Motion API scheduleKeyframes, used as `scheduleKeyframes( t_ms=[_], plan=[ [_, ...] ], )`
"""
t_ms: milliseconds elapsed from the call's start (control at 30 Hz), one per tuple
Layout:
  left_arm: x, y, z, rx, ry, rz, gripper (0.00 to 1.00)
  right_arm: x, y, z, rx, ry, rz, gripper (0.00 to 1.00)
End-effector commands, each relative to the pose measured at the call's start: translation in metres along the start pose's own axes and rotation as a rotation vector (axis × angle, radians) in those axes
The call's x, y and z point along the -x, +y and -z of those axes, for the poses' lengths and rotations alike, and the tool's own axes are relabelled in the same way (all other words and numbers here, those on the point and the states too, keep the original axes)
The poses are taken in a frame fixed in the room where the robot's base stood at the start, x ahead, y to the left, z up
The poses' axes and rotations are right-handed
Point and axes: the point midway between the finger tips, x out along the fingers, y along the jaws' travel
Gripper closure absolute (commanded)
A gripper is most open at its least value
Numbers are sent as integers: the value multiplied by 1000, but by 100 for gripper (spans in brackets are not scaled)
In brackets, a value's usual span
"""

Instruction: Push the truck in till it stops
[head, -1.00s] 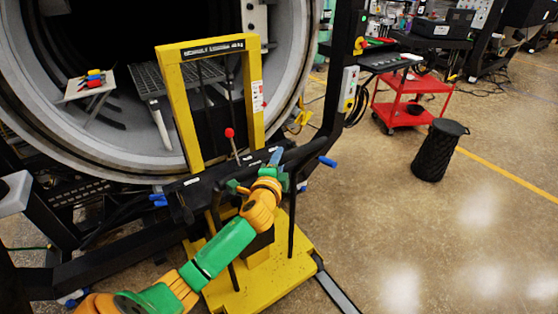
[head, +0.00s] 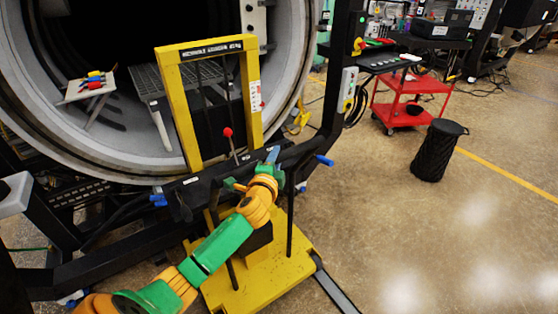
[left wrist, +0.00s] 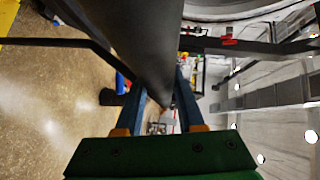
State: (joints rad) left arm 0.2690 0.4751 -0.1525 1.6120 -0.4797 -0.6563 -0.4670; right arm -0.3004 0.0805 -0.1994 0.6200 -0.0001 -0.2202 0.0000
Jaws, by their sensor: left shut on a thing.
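The yellow truck (head: 262,277) stands on the floor before the round furnace opening (head: 303,75). Its yellow mast frame (head: 177,105) rises in front of the opening's lower right part. A red-knobbed lever (head: 228,132) stands at its middle. My left gripper (head: 272,156) is shut on the truck's black handle bar (head: 296,153), near the bar's right part. In the left wrist view the dark bar (left wrist: 150,45) runs between the two blue fingers (left wrist: 159,98). Contact between truck and furnace is hidden. My right gripper is not in view.
Inside the furnace are a grey rack (head: 180,85) and a small stand (head: 72,95) with coloured pieces. A black post (head: 340,90) with a control box stands right of the truck. A red cart (head: 400,115) and black bin (head: 437,150) stand farther right. The right floor is open.

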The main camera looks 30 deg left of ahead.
Motion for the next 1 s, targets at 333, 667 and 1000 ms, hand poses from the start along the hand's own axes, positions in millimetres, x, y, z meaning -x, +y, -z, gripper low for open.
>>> scheduleKeyframes(
  t_ms=[333,667,1000],
  plan=[
    [0,-2,-1,1,-2,5,33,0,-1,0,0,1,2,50],
    [32,-1,-1,0,1,5,33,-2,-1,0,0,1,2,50],
    [71,-2,-2,1,-4,6,33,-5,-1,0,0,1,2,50]
  ],
)
